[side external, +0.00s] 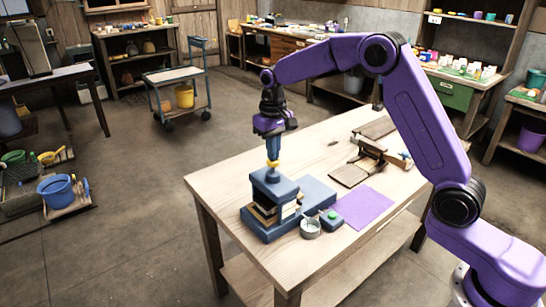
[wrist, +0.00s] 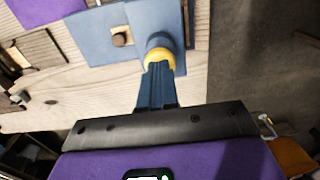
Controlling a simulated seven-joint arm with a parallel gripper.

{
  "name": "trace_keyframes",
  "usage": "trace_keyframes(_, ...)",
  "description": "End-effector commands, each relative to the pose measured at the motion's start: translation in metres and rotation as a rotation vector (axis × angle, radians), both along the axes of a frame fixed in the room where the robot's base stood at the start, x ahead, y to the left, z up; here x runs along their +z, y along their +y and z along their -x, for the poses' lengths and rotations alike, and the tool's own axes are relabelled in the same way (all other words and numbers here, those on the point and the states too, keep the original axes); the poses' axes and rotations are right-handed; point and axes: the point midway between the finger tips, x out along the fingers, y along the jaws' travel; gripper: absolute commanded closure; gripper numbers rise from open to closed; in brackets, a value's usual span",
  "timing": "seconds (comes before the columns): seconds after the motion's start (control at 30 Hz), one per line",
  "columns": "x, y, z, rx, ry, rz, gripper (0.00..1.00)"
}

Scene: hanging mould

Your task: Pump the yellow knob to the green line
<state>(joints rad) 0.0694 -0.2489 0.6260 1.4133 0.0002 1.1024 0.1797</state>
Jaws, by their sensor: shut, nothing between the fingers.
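The yellow knob (side external: 273,164) sits on top of the blue press (side external: 272,188) near the table's left end. My gripper (side external: 272,157) is shut, pointing down, with its tips directly above or touching the knob; I cannot tell which. In the wrist view my gripper's blue fingers (wrist: 157,72) are together, and the knob shows as a yellow ring (wrist: 158,55) just beyond the tips, partly hidden by them. I cannot make out a green line in either view.
On the wooden table (side external: 225,180) beside the press are a round grey cup (side external: 310,228), a small box with a green button (side external: 332,217), a purple sheet (side external: 364,207) and a wooden fixture (side external: 368,155). The table's far left corner is clear.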

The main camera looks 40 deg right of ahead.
Motion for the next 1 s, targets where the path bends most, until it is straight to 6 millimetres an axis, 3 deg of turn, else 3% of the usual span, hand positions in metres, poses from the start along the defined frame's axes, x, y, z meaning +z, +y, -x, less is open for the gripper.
trace_keyframes(0.47, 0.009, 0.000, 0.000, 0.000, -0.001, 0.000, 1.00)
trace_keyframes(1.0, 0.061, 0.000, 0.000, 0.000, -0.003, 0.000, 1.00)
